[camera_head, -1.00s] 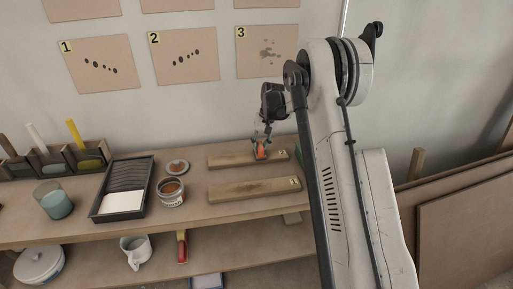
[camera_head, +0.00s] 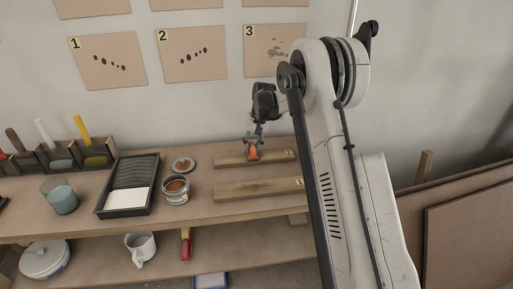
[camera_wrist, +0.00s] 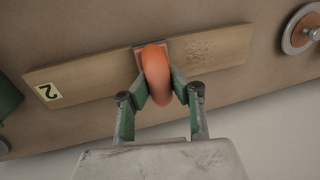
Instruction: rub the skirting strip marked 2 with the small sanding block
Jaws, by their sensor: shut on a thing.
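The skirting strip marked 2 (camera_head: 280,156) is a pale wooden strip lying at the back of the bench. Its yellow 2 label shows at the left in the wrist view (camera_wrist: 90,84), and a dark speckled patch is on the wood right of the block. The small sanding block (camera_wrist: 156,70) has a rounded orange grip, and it also shows in the head view (camera_head: 253,153). My gripper (camera_wrist: 158,88) is shut on this grip; it is over the rear strip in the head view (camera_head: 253,147). The block appears to sit on the strip; its underside is hidden.
A second marked strip (camera_head: 240,191) lies in front. An open tin (camera_head: 176,194), its lid (camera_head: 183,164) and a black tray (camera_head: 128,176) are to the left. Numbered cards hang on the wall. A mug (camera_head: 140,247) stands on the lower shelf.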

